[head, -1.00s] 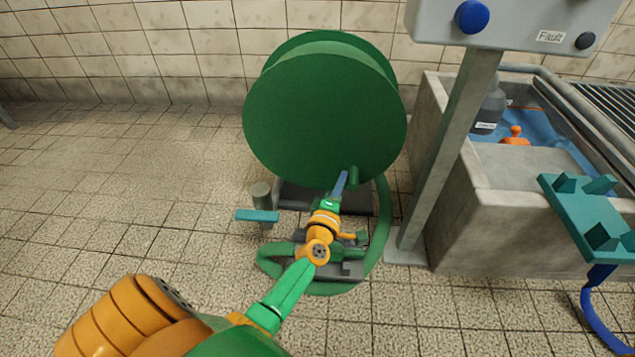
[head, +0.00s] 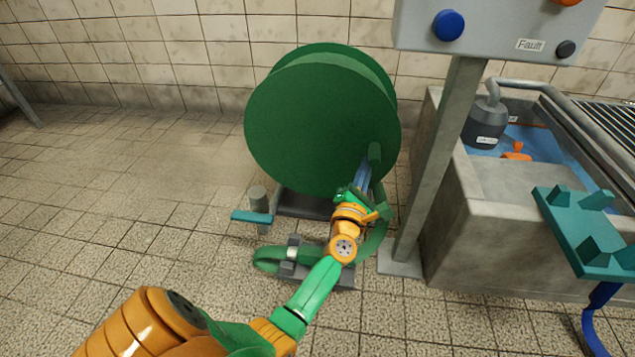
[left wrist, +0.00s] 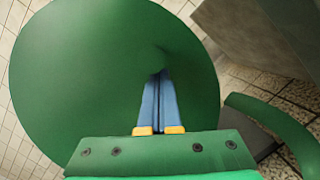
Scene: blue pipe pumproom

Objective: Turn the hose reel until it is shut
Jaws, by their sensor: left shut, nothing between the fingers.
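The green hose reel (head: 315,125) stands on the floor against the tiled wall, its round face towards me. A short green crank handle (head: 375,158) sticks out of the face at its lower right. My left gripper (head: 366,168) is shut and empty, its blue fingers right beside the handle on its left; whether they touch, I cannot tell. In the left wrist view the reel face (left wrist: 95,70) fills most of the picture, and the shut fingers (left wrist: 161,76) point at the handle, which blends into the face. My right gripper is not in view.
A grey post (head: 440,160) with a control box (head: 490,30) stands just right of the reel. Behind it is a concrete basin (head: 520,225). A teal bracket (head: 585,230) is at the far right. Green hose (head: 268,258) loops on the floor below. The left floor is clear.

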